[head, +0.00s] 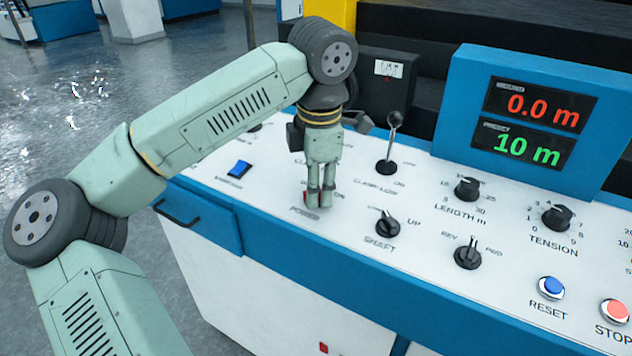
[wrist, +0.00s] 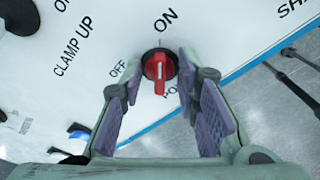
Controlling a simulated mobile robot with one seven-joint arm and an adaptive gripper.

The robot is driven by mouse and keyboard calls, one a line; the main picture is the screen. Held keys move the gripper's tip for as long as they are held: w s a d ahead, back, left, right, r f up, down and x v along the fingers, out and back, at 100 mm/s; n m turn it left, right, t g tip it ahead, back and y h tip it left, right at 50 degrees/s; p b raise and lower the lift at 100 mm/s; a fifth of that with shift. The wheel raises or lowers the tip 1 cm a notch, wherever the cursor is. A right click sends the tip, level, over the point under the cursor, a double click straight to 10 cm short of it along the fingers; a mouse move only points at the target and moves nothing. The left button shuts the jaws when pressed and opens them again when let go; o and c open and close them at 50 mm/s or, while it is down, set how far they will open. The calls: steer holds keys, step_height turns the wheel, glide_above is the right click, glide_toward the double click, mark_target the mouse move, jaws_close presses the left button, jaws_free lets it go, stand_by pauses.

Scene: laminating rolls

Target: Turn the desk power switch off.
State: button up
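The power switch (wrist: 160,68) is a red rotary knob with a white mark on a round black base. In the wrist view its grip runs roughly up and down the picture, with ON printed above it and OFF to its left. My gripper (wrist: 158,85) is open, with a purple-padded finger on each side of the knob and gaps between. I cannot tell whether the fingertips reach down around it. In the head view my gripper (head: 320,198) points straight down at the desk panel above the POWER label and mostly hides the switch.
A blue rocker switch (head: 239,168) lies left of my gripper. A clamp lever (head: 391,143) stands to the right behind it. The shaft knob (head: 387,223) is to the right, with several more knobs and buttons beyond. A display box (head: 465,90) rises at the back right.

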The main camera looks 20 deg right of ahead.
jaws_close()
stand_by(0.4)
steer(key=shift+n, duration=0.3)
steer(key=n+b, duration=0.1)
steer(key=n, duration=0.1)
steer(key=shift+w+f+n+b, duration=0.1)
steer(key=shift+n+b, duration=0.2)
steer(key=n+b, duration=0.1)
steer(key=n, duration=0.2)
steer(key=shift+a+n+g, duration=0.1)
steer(key=shift+n+g, duration=0.2)
steer(key=shift+g, duration=0.1)
steer(key=n+b, duration=0.1)
steer(key=n, duration=0.4)
steer(key=shift+w+a+g, duration=0.1)
steer(key=shift+g, duration=0.2)
steer(key=n+h+b, duration=0.1)
steer(key=n, duration=0.5)
steer(key=shift+a+f+b, duration=0.1)
steer(key=shift+b, duration=0.2)
